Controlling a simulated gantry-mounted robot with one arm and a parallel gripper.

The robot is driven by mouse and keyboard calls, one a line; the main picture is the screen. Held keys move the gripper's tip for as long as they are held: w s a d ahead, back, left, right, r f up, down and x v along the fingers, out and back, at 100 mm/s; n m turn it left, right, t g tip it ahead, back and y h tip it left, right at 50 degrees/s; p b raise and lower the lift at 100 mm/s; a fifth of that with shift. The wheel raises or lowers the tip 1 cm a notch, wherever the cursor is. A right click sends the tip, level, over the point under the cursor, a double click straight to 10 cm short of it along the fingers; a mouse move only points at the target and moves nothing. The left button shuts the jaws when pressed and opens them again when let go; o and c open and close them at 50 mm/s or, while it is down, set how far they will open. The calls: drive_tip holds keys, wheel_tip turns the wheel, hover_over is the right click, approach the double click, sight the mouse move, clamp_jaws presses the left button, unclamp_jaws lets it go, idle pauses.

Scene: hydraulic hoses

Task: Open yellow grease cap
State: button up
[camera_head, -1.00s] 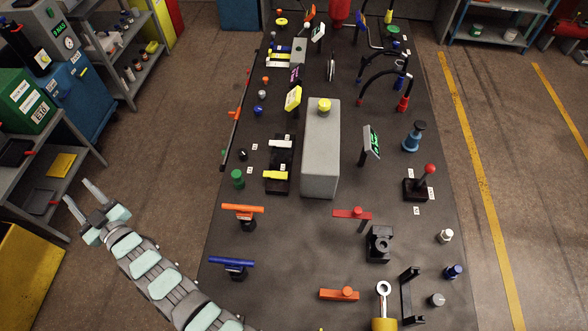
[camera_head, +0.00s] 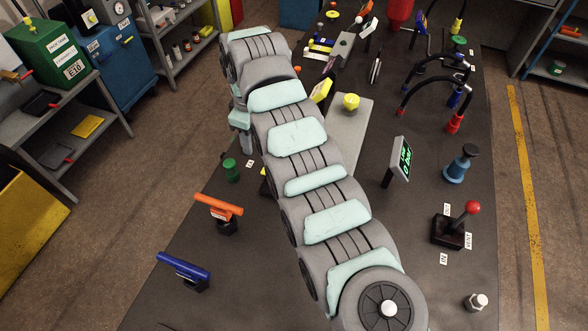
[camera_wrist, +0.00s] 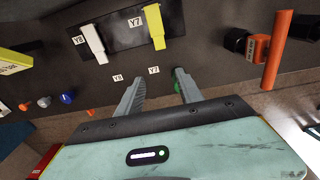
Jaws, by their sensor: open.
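A round yellow cap-like knob (camera_head: 351,101) sits on top of a grey block (camera_head: 347,135), right of my arm. I cannot tell whether it is the grease cap. My gripper shows in part beside my arm in the head view (camera_head: 246,140), over the table's left side and away from that knob. In the wrist view my gripper (camera_wrist: 160,80) has its two fingers spread, with nothing between them. A green cap (camera_head: 231,170) stands below; in the wrist view it is partly hidden behind the right finger (camera_wrist: 178,84).
A black plate carries a white lever (camera_wrist: 92,43) and a yellow lever (camera_wrist: 154,25). Small orange (camera_wrist: 24,106), grey (camera_wrist: 43,102) and blue (camera_wrist: 67,97) knobs lie left. Orange (camera_head: 218,205) and blue (camera_head: 184,267) handles stand near the table's left edge. My arm hides the table's middle.

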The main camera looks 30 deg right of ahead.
sight(265, 171)
drive_tip(key=shift+g, duration=0.4)
drive_tip(key=f, duration=0.3)
drive_tip(key=s+d+f, duration=0.1)
drive_tip(key=f, duration=0.3)
drive_tip(key=s+f+b, duration=0.1)
drive_tip(key=f, duration=0.2)
drive_tip(key=shift+s+d+f, duration=0.2)
drive_tip(key=shift+s+f, duration=0.05)
drive_tip(key=shift+f, duration=0.05)
drive_tip(key=shift+c, duration=0.4)
clamp_jaws()
idle(0.3)
